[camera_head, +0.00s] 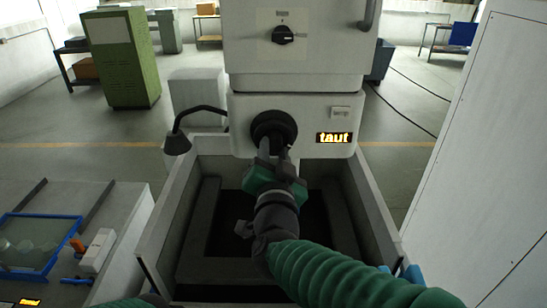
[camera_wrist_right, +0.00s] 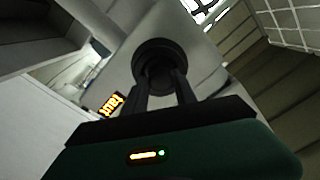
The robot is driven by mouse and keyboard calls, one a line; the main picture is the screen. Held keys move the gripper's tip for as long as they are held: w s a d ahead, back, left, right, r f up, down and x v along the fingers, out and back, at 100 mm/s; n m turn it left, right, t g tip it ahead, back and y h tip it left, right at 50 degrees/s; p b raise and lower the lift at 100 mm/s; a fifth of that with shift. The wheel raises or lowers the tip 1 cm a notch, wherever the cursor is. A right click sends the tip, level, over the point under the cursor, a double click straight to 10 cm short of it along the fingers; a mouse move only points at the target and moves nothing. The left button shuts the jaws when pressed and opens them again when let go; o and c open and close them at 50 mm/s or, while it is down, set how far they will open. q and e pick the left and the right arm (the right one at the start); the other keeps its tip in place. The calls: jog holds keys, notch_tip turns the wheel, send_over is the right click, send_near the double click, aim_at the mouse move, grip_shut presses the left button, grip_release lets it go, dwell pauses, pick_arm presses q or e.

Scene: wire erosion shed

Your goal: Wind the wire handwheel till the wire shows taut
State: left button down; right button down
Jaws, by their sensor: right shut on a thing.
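The black handwheel (camera_head: 274,127) sits on the front of the white machine head. It also shows in the right wrist view (camera_wrist_right: 160,64). My right gripper (camera_head: 274,150) reaches up to it from below and is shut on it; its two fingers (camera_wrist_right: 160,88) meet the wheel in the wrist view. The small display (camera_head: 334,138) right of the wheel is lit and reads "taut" in yellow letters. The same lit display shows tilted in the wrist view (camera_wrist_right: 111,103). The wire itself cannot be made out.
A dark lamp (camera_head: 178,143) on a bent arm hangs left of the wheel. The open tank (camera_head: 150,238) lies below, under my right arm. A rotary switch (camera_head: 283,35) is higher on the machine. A bench with a blue-framed tray (camera_head: 52,268) is at the lower left.

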dwell(0.4)
jog(key=c, duration=1.4)
grip_release()
jog(key=o, duration=0.4)
jog(key=shift+s, duration=0.2)
jog(key=s+p, duration=0.2)
jog(key=s, duration=1.4)
jog(key=shift+s+d+f, duration=0.15)
jog(key=shift+s+d, duration=0.05)
jog(key=shift+s, duration=0.1)
jog(key=shift+s+a, duration=0.1)
